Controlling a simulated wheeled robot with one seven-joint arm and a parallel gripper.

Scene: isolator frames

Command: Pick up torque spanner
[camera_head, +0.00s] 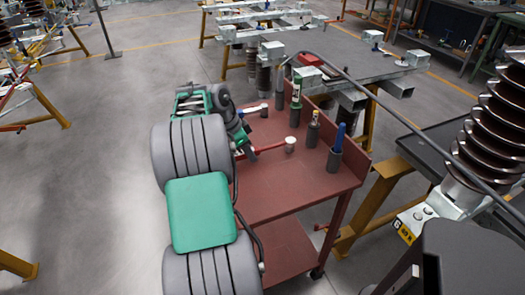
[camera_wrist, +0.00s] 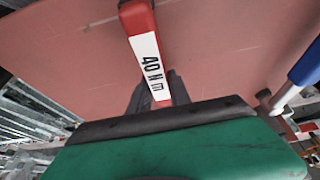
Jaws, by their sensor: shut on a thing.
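The torque spanner (camera_wrist: 147,55) has a red body and a white label reading 40 Nm. I cannot tell whether the spanner touches the cart top.
A dark holder with a blue-handled tool (camera_head: 339,138), a holder with a yellowish tool (camera_head: 313,128) and a green-labelled tool (camera_head: 296,92) stand along the cart's right side. The cart's front is clear.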

